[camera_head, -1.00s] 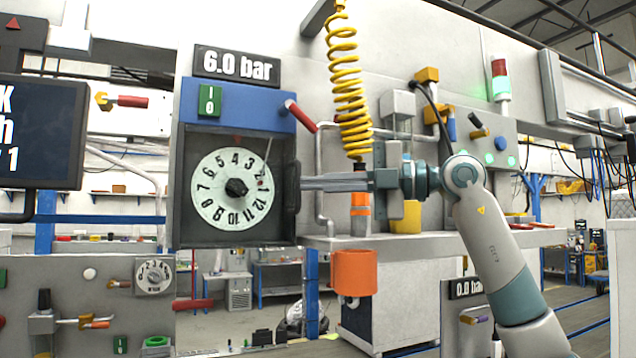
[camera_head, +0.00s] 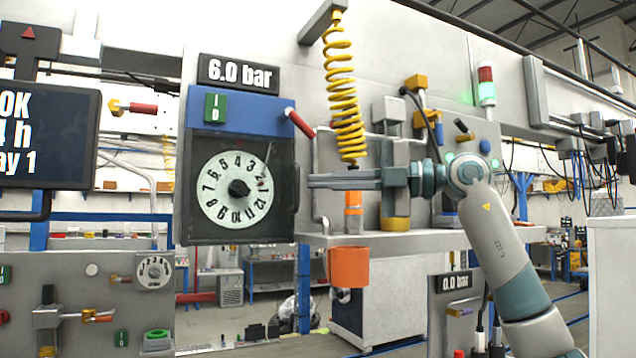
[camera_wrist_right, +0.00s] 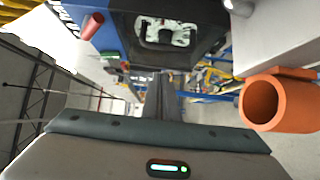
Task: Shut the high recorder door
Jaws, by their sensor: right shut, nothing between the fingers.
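The high recorder (camera_head: 238,165) is a dark box with a blue top band, under a 6.0 bar sign. Its dark-framed door (camera_head: 187,190) lies across the front, with the white numbered dial (camera_head: 237,188) showing through its window. It looks flat against the box; I cannot tell whether a thin gap remains. The dark door handle (camera_head: 295,187) is on the right edge. My right gripper (camera_head: 310,181) is shut and empty, its tips pointing left, close beside the handle; contact is unclear. In the right wrist view the shut fingers (camera_wrist_right: 162,95) point at the recorder (camera_wrist_right: 165,50). My left gripper is out of view.
A red-tipped lever (camera_head: 299,123) sticks out above the handle. A yellow coiled hose (camera_head: 345,95) hangs just above my right gripper. An orange cup (camera_head: 348,267) and a grey shelf (camera_head: 430,240) are below it. A screen (camera_head: 45,135) stands left.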

